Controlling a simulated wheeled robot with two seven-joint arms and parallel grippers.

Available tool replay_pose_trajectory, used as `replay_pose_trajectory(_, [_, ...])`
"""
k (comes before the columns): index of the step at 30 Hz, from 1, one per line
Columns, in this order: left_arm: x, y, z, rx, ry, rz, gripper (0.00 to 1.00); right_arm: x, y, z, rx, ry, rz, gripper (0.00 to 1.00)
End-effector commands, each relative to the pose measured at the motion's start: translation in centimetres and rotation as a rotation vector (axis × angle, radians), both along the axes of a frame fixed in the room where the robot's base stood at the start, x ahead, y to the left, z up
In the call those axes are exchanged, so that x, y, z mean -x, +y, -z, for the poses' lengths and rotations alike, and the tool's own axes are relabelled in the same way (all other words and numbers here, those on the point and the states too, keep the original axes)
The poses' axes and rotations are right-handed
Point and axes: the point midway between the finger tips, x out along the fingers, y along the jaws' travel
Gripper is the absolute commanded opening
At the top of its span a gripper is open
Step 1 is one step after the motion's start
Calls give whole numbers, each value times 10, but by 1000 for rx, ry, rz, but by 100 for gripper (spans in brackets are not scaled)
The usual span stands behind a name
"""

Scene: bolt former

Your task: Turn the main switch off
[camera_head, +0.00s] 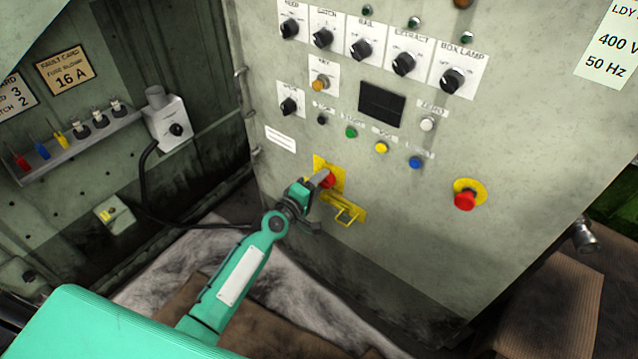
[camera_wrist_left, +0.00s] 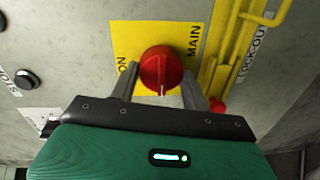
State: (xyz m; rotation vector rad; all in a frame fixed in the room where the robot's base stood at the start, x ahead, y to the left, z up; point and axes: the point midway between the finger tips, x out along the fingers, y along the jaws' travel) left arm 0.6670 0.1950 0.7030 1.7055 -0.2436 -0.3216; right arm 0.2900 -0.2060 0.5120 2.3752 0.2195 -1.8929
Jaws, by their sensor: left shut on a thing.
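The main switch is a red rotary knob on a yellow plate, low on the grey panel; the knob (camera_head: 330,181) shows partly behind my left gripper (camera_head: 320,180). In the left wrist view the knob (camera_wrist_left: 161,70) sits between the two fingers of my left gripper (camera_wrist_left: 160,86), which is shut on it. A white mark shows at the knob's lower edge there. The yellow plate (camera_wrist_left: 127,36) carries the word MAIN at its right and a short word at its left. My right gripper is not in view.
A yellow lock-out bracket (camera_head: 345,211) sticks out just below the switch; it also shows in the left wrist view (camera_wrist_left: 243,48). A red emergency button (camera_head: 465,200) is further right. Black selector knobs (camera_head: 361,49) and coloured buttons (camera_head: 382,147) are above. A socket box (camera_head: 168,125) is at left.

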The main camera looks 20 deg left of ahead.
Motion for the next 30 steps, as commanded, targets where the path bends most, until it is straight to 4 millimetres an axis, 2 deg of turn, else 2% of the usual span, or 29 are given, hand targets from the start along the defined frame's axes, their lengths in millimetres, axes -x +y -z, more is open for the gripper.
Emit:
replay_pose_trajectory(6, [0, 1, 0, 2, 1, -1, 25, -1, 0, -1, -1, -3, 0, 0])
replay_pose_trajectory(7, [0, 1, 0, 2, 1, -1, 51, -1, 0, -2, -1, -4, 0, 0])
replay_pose_trajectory(10, [0, 1, 0, 1, 0, -1, 69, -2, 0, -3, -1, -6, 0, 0])
replay_pose_trajectory(18, [0, 0, 0, 0, 0, 0, 69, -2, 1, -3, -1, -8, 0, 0])
replay_pose_trajectory(22, [7, 3, 0, 0, 0, 0, 69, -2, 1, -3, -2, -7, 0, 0])
replay_pose_trajectory(26, [24, 9, -1, -3, 1, 0, 69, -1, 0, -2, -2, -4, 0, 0])
replay_pose_trajectory(30, [50, 18, -2, -3, 2, 1, 69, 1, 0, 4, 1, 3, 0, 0])
